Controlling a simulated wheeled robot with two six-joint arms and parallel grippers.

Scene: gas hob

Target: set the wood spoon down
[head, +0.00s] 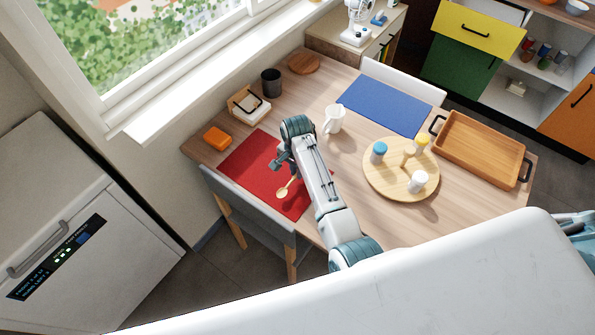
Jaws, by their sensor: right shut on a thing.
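The wood spoon (283,193) is small and light brown, with its bowl end toward the lower left over the red placemat (242,165). My right gripper (292,173) is shut on the spoon's handle, above the near right part of the placemat. The spoon is tilted. I cannot tell whether its bowl touches the placemat. My arm hides part of the placemat's right side. My left gripper is not in view.
A round wooden board (378,183) with several small containers, a blue placemat (385,106) and a wooden tray (480,146) lie farther right. An orange box (217,138) and a napkin holder (249,106) stand left.

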